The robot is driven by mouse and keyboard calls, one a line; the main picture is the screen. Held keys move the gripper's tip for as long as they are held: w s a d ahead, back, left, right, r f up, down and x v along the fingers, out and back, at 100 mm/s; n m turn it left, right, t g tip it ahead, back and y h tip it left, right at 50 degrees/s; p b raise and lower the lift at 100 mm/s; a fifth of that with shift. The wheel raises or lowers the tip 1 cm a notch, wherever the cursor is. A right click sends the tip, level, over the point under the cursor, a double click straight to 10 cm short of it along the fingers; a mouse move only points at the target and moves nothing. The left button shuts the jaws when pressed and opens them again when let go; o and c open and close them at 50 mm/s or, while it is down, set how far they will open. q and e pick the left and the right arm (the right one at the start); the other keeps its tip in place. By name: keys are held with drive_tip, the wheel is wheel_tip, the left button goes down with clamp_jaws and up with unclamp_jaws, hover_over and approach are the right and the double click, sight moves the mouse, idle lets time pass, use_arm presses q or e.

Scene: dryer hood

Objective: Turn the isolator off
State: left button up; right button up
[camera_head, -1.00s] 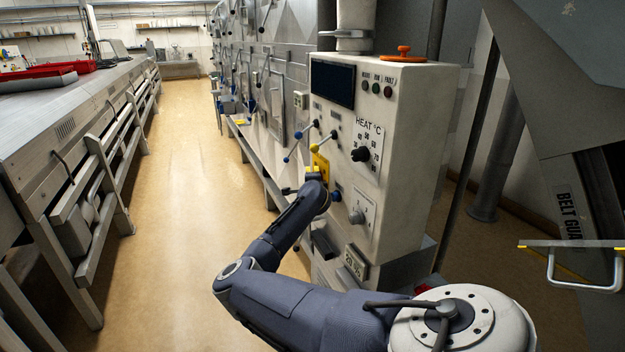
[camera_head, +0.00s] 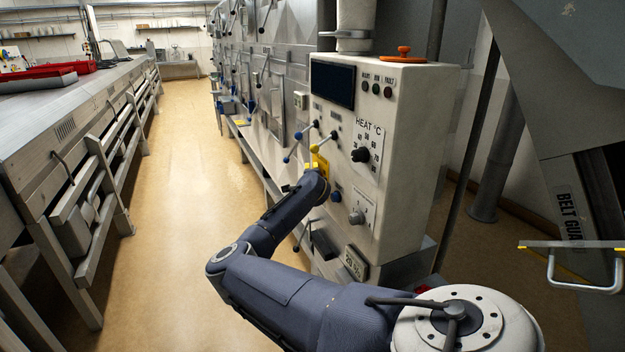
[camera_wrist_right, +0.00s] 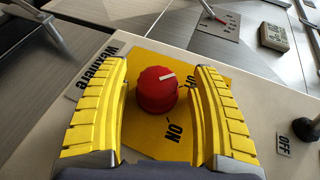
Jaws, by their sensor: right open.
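The isolator's red round knob (camera_wrist_right: 157,90) sits on a yellow plate (camera_wrist_right: 150,130) marked OFF and ON. A white line on the knob's top lies on the side nearer the OFF lettering than the ON lettering. My right gripper (camera_wrist_right: 163,80) is open, with one yellow finger on each side of the knob and a visible gap on both sides. The right finger partly covers the OFF word. My left gripper is not in view.
A long metal bench (camera_head: 60,130) stands left, with open floor (camera_head: 180,200) between.

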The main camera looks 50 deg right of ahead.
drive_tip(key=v, duration=1.2)
idle(0.6)
